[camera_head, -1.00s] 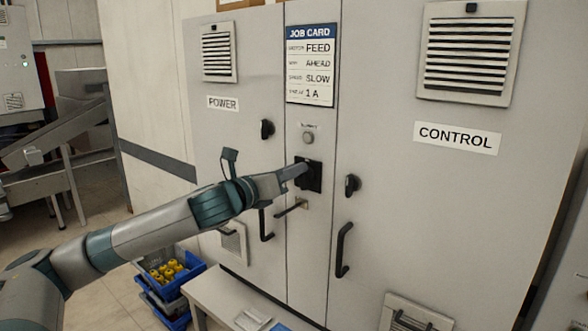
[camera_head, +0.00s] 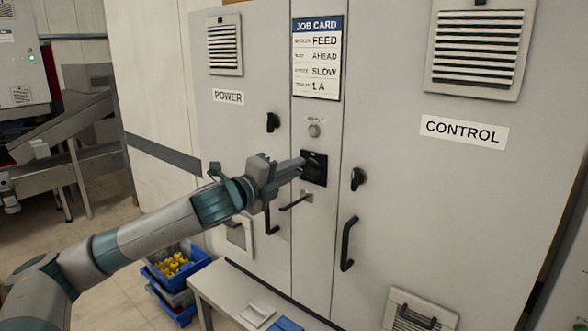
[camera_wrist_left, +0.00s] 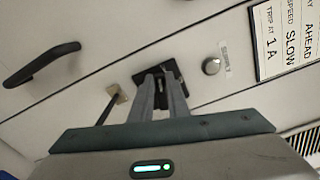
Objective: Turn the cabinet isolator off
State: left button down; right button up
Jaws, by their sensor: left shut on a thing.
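The cabinet isolator (camera_head: 317,173) is a black rotary switch on a dark square plate in the narrow middle panel of the grey cabinet. My left gripper (camera_head: 301,164) reaches it from the left, with its fingertips at the switch. In the left wrist view the two fingers (camera_wrist_left: 159,78) close on the isolator's handle, in front of the black plate (camera_wrist_left: 143,76). The fingers partly hide the handle, and I cannot read its marked position. My right gripper is not in view.
A round button (camera_head: 314,130) sits above the isolator and a metal lever (camera_head: 295,202) below it. Black door handles (camera_head: 347,243) stand out on both sides. A job card (camera_head: 316,60) hangs above. A low bench (camera_head: 215,285) and blue crates (camera_head: 160,277) stand below.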

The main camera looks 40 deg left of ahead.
pick_arm(q)
jog(key=shift+f+n, duration=0.2)
jog(key=shift+n, duration=0.55)
jog(key=shift+f+n, duration=0.2)
jog(key=shift+n, duration=0.55)
jog(key=c, duration=1.7)
grip_release()
jog(key=shift+a, duration=0.1)
